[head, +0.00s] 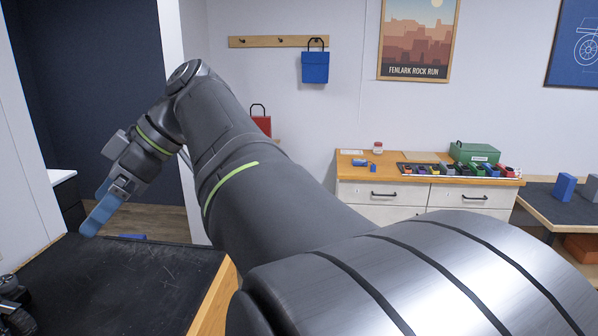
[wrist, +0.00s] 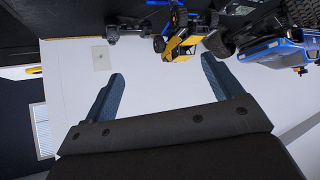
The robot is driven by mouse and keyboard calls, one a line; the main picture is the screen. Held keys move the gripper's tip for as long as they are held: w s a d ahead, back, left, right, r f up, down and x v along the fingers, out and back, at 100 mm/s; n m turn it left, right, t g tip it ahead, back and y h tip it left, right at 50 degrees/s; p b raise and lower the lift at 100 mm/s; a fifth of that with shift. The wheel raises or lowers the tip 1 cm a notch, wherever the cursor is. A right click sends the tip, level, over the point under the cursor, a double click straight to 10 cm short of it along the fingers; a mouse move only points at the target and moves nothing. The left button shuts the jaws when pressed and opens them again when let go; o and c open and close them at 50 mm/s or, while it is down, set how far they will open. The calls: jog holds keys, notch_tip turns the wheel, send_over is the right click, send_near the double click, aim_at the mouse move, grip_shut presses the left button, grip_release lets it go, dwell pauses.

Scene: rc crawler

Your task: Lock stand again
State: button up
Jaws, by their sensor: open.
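My gripper (head: 95,212) is at the left in the head view, over the far part of the dark bench top (head: 130,285). Its two blue fingers are apart and empty in the wrist view (wrist: 163,68). At the upper right of the wrist view is a blue-bodied vehicle (wrist: 270,50) with black wheels, cut by the frame edge. Left of it is a yellow and black part (wrist: 182,43), apart from the fingers. I cannot tell which piece is the stand or its lock. Dark wheel-like shapes (head: 14,300) show at the left edge of the head view.
A wooden edge (head: 215,300) borders the bench. A drawer cabinet (head: 385,190) with a tray of small coloured parts (head: 455,170) and a green box (head: 474,152) stands at the back right. A blue bag (head: 315,68) hangs on the wall. The bench middle looks clear.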

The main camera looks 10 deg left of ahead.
jog(key=c, duration=0.3)
jog(key=shift+a+f, duration=0.2)
jog(key=c, duration=0.4)
jog(key=shift+m, duration=0.3)
jog(key=a+f, duration=0.1)
jog(key=a, duration=0.1)
jog(key=a+f, duration=0.1)
jog(key=f, duration=0.1)
jog(key=a+f, duration=0.2)
jog(key=shift+w+a+f, duration=0.2)
jog(key=shift+w+a, duration=0.05)
jog(key=shift+a, duration=0.05)
grip_shut()
jog(key=s+a+f+m+t, duration=0.1)
jog(key=a+f, duration=0.7)
jog(key=f, duration=0.1)
jog(key=shift+f+y, duration=0.35)
jog(key=shift+y, duration=0.05)
jog(key=shift+s, duration=0.1)
